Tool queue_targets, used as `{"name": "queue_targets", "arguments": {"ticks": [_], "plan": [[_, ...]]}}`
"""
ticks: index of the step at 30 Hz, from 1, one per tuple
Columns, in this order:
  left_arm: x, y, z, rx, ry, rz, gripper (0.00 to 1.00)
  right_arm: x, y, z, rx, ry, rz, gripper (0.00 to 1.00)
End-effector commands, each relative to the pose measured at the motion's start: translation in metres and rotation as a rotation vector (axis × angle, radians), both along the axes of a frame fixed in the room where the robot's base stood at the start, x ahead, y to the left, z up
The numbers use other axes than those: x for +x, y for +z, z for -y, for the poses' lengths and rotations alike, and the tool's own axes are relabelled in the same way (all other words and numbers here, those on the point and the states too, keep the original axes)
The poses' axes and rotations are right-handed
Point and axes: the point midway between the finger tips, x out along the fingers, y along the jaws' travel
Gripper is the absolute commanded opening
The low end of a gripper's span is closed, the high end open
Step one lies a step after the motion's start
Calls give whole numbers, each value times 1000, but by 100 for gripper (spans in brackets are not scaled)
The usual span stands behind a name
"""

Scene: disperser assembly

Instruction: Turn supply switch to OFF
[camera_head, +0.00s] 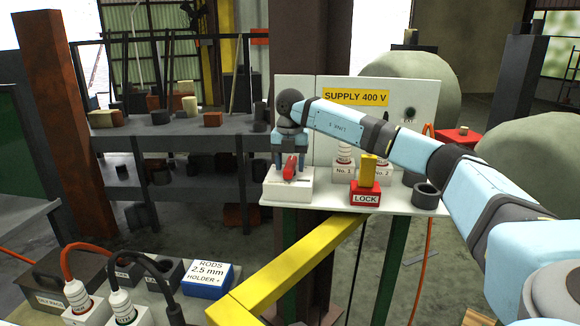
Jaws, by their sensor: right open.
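The supply switch has a red handle (289,168) on a white base (287,187), at the left end of a white shelf below the yellow SUPPLY 400 V sign (356,97). The handle stands tilted up from the base. My right gripper (290,163) points down over the switch, with its light blue fingers apart on either side of the handle. I cannot tell whether a finger touches the handle. The switch's position markings are too small to read. My left gripper is not in view.
Right of the switch stand a red LOCK block (365,195) with a yellow piece on top, two insulator-like posts labelled No. 1 and No. 2, and a dark ring (426,195). A yellow rail (290,265) crosses in front. A blue RODS box (207,279) and cabled plugs sit lower left.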

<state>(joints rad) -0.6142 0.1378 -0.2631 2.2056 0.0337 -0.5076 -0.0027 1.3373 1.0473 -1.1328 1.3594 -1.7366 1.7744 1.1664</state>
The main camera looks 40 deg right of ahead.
Motion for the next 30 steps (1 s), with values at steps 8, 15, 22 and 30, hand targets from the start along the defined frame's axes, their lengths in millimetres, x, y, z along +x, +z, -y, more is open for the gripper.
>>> {"name": "queue_targets", "arguments": {"ticks": [8, 15, 22, 30], "plan": [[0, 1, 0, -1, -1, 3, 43, 0, -2, 0, 0, 0, 0, 53], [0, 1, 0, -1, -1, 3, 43, 0, -2, 0, 0, 0, 0, 7], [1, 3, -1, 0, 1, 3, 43, 0, -1, 0, 0, 9, 0, 4], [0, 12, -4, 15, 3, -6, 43, 0, 1, 0, 1, 106, -1, 4]]}}
